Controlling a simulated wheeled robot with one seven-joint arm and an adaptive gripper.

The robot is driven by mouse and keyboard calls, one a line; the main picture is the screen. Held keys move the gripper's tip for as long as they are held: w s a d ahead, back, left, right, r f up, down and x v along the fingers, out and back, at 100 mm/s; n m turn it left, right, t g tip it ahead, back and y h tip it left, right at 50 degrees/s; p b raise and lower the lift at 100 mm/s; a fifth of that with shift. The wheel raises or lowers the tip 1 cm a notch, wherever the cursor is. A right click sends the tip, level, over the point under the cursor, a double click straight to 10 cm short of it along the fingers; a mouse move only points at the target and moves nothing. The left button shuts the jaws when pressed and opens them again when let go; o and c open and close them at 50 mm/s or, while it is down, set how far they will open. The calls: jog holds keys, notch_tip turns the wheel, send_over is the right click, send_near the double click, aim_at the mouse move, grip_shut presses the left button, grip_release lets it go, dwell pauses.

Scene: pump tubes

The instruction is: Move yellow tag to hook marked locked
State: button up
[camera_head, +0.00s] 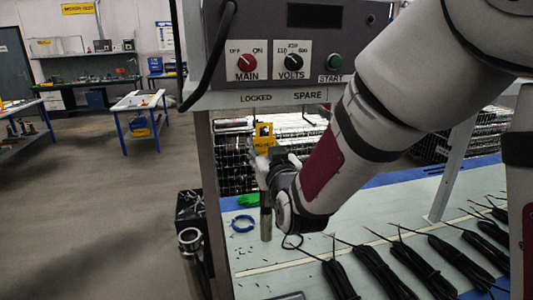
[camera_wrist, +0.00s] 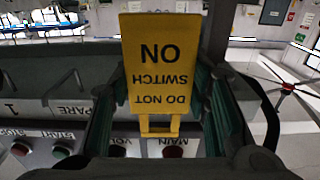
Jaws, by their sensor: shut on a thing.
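The yellow tag (camera_head: 264,132) is upright in my gripper (camera_head: 262,152), just below the panel's lower strip in the head view. In the wrist view the tag (camera_wrist: 160,65) fills the middle, with its "DO NOT SWITCH ON" text upside down. Its open loop (camera_wrist: 158,127) points toward the panel. My gripper's green-padded fingers stand on both sides of the tag, shut on it. The "LOCKED" label (camera_head: 256,98) is just above the tag in the head view. The "SPARE" label (camera_head: 307,96) is to its right.
The control panel (camera_head: 270,25) with MAIN and VOLTS knobs is above the strip. Black cables (camera_head: 375,268) and a blue ring (camera_head: 243,223) lie on the bench. Open floor (camera_head: 90,220) is at left.

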jog(key=shift+b+x, duration=0.7)
jog(key=shift+x, duration=1.15)
jog(key=shift+w+a+f+b, duration=0.2)
jog(key=shift+w+f+b, duration=0.4)
jog(key=shift+w+f, duration=0.1)
jog(key=o, duration=1.2)
jog(key=shift+s, duration=0.1)
